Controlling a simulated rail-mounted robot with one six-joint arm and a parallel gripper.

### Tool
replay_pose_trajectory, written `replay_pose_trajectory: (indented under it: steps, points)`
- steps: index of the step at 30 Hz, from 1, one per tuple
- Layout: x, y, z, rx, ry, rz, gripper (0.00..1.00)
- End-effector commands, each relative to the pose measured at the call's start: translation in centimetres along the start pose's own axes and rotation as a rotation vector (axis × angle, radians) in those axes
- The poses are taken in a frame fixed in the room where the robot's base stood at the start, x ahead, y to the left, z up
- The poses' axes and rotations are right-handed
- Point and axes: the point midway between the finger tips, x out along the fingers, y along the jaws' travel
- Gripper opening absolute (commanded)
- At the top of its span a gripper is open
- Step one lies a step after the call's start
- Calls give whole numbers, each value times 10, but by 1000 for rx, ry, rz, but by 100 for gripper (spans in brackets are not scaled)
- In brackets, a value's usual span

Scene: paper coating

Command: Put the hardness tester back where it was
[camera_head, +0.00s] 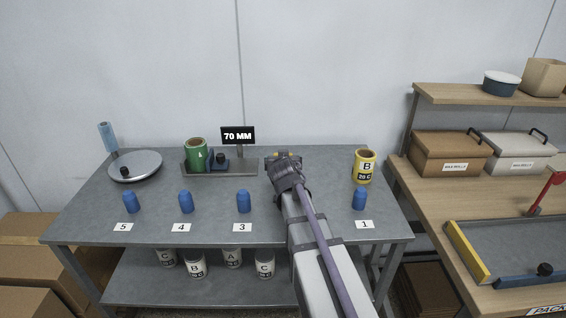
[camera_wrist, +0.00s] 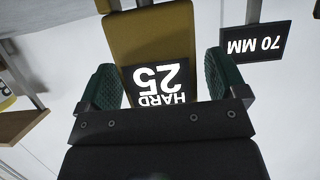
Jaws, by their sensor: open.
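The hardness tester (camera_wrist: 150,36) is an ochre-yellow block with a black label reading HARD 25, upside down in the wrist view. It stands between the two green-padded fingers of my gripper (camera_wrist: 163,78), which are open on either side of it. A narrow gap shows on the right; on the left I cannot tell if the finger touches. In the head view my gripper (camera_head: 284,166) is over the back middle of the grey table (camera_head: 215,222), right of the 70 MM sign (camera_head: 238,135). There my arm hides most of the tester.
Several blue pegs stand behind number cards, such as the peg (camera_head: 243,201) at card 3 and the peg (camera_head: 359,199) at card 1. A yellow B can (camera_head: 364,167) stands right. A green roll (camera_head: 197,154) and a round pan (camera_head: 136,166) stand left.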

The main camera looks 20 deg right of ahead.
Motion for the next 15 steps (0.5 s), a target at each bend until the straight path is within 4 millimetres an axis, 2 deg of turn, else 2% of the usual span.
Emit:
replay_pose_trajectory:
  steps: [5, 15]
  points:
    - [-10, 0, -5, 0, 0, 0, 91]
    - [-98, 1, -6, -1, 0, -1, 91]
